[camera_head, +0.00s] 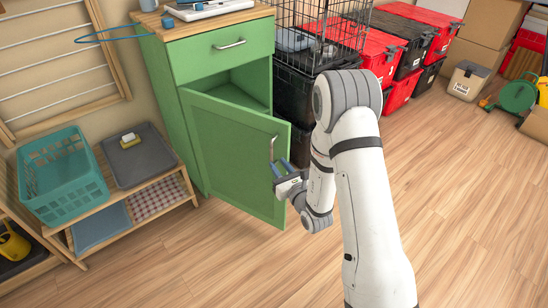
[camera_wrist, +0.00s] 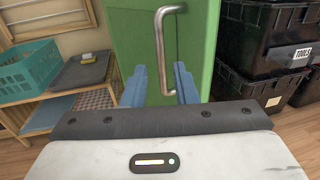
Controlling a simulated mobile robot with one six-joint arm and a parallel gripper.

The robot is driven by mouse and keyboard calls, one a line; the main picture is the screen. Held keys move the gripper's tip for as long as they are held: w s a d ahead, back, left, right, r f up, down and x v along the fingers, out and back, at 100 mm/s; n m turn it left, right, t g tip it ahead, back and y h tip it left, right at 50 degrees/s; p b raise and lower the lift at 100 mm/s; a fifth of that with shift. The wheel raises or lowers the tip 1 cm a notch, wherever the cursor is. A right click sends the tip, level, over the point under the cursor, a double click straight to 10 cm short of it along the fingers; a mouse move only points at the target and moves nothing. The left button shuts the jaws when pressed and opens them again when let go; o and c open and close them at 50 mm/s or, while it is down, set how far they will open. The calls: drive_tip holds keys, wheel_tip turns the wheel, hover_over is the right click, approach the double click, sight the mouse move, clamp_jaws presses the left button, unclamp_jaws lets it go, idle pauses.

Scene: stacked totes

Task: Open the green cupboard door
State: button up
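The green cupboard door (camera_head: 225,155) stands partly open, swung out from the green cupboard (camera_head: 172,110), with the dark inside showing above it. Its metal bar handle (camera_head: 273,148) is upright near the door's free edge. My gripper (camera_head: 282,166) is at the handle's lower end. In the wrist view, the blue fingers of my gripper (camera_wrist: 160,84) are spread apart, and the handle (camera_wrist: 161,45) runs down between them with gaps on both sides. The door (camera_wrist: 137,40) is behind the fingers. Contact with the handle is not visible.
Left of the cupboard, a low shoe bench (camera_head: 132,193) holds a teal basket (camera_head: 62,180) and a grey tray (camera_head: 137,155). A wire cage (camera_head: 315,28) and stacked black and red totes (camera_head: 405,50) stand to the right. The wooden floor (camera_head: 460,190) at the right is clear.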

drive_tip(key=shift+v, duration=0.75)
